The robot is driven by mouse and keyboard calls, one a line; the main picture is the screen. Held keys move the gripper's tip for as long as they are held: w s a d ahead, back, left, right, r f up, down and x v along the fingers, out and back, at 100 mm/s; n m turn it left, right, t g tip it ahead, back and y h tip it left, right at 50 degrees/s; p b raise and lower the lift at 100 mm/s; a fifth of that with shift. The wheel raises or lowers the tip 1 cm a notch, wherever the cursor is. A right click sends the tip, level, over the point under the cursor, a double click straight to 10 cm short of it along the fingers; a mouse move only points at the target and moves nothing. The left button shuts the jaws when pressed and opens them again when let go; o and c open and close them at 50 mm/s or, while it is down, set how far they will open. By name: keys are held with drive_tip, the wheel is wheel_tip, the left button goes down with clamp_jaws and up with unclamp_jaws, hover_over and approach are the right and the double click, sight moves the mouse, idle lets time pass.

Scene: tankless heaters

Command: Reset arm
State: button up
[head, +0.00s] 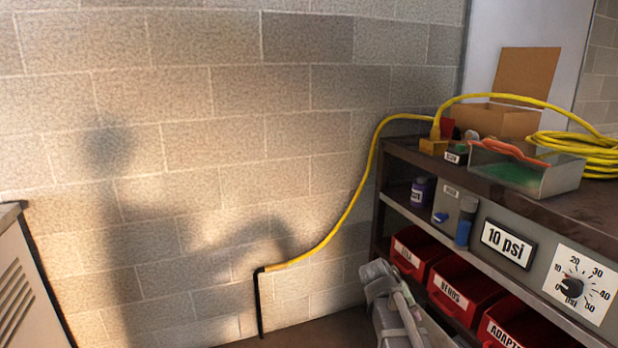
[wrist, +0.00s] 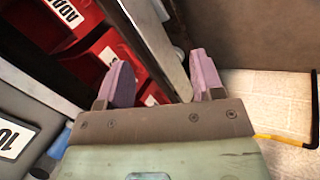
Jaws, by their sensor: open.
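My gripper (wrist: 162,80) shows in the wrist view with its two purple fingers spread apart. Nothing is between the fingers. They hang in front of the red bins of the shelf unit, and I cannot tell how close they are. In the head view, a grey part of what looks like my arm stands at the bottom, in front of the shelf. The fingers cannot be made out there.
The shelf unit (head: 560,208) on the right holds labelled red bins (head: 462,288), a "10 psi" sign (head: 508,244) and a dial (head: 572,287). A vented cabinet (head: 22,285) stands at left. The space before the block wall is free.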

drive_tip(key=s+a+f+g+y, duration=0.1)
drive_tip(key=s+a+y, duration=0.25)
drive_tip(key=s, duration=0.45)
drive_tip(key=s+a+f+y, duration=0.1)
drive_tip(key=s+a+y, duration=0.2)
drive_tip(key=s+a, duration=0.35)
wheel_tip(320, 180, up, 34)
drive_tip(key=s+d+p, duration=0.1)
drive_tip(key=d+p, duration=0.1)
drive_tip(key=p, duration=3.2)
